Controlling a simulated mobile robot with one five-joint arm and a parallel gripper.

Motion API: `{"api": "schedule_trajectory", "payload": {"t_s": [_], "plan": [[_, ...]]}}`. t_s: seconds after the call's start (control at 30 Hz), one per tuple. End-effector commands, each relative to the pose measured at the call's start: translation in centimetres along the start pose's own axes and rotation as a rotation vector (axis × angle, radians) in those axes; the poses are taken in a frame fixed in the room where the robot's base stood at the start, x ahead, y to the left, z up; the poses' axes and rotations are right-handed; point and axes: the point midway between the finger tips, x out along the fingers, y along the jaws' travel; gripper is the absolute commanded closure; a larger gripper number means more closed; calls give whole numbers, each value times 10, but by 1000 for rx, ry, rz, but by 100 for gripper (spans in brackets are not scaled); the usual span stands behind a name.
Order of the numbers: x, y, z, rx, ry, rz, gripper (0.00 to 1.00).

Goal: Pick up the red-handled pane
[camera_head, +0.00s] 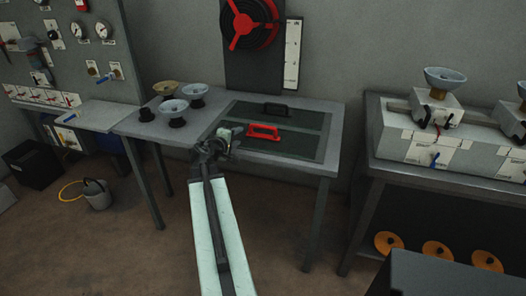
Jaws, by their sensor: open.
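A red handle (263,132) stands out on a dark, flat pane (296,147) lying at the front of the grey table's right half. A second dark pane (306,119) with a black handle (275,110) lies just behind it. My gripper (231,139) is open and over the table, to the left of the red handle. It appears apart from the handle, though its height above the table is hard to tell. My arm covers the table's front edge and the left end of the red-handled pane.
Several shallow bowls, one being a pale bowl (173,107), stand on black bases on the table's left part. A red hose reel (249,22) hangs on the wall behind. A white machine (450,150) stands on a bench at right. A bucket (97,194) sits on the floor at left.

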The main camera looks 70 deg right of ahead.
Motion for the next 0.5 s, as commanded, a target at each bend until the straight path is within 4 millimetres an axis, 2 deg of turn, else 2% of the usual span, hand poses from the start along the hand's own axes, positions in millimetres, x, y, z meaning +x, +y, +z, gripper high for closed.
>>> {"api": "schedule_trajectory", "payload": {"t_s": [0.03, 0.13, 0.33, 0.5], "plan": [[21, 2, 23, -32, -18, 41, 58], [38, 17, 48, -87, -31, 95, 58], [45, 26, 54, -110, -33, 113, 58], [66, 27, 53, -107, -34, 112, 58]]}}
